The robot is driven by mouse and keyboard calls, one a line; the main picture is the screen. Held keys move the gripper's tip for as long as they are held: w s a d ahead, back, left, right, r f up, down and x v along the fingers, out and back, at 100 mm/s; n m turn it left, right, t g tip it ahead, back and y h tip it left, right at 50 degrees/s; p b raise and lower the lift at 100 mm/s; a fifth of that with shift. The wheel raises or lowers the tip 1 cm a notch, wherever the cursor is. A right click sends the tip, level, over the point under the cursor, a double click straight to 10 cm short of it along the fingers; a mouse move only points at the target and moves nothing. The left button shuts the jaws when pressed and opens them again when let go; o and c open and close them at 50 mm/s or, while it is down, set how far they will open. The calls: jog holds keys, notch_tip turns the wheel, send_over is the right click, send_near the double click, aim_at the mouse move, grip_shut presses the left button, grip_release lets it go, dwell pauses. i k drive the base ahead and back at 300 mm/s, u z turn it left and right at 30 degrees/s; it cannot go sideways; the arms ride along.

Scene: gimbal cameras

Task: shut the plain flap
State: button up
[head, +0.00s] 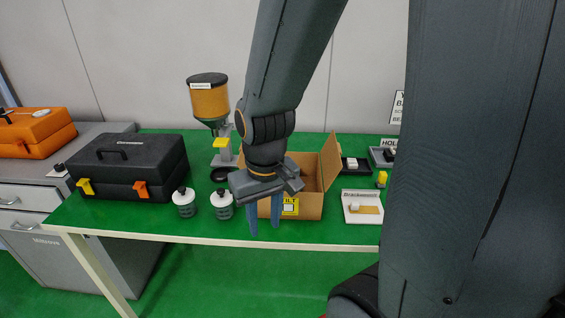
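My gripper (264,226) points down in front of the box's left front part. Its two blue fingers are apart with nothing visible between them. I cannot tell whether it touches the box.
A dispenser with an amber hopper (210,102) stands behind. A white tray (362,214) and dark trays (355,165) lie to the right. My arm hides the table's right end.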

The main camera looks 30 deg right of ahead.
aim_at(331, 153)
jog(key=u, duration=2.05)
jog(key=k, duration=1.8)
jog(key=z, duration=1.55)
jog(key=i, duration=0.85)
jog(key=z, duration=0.05)
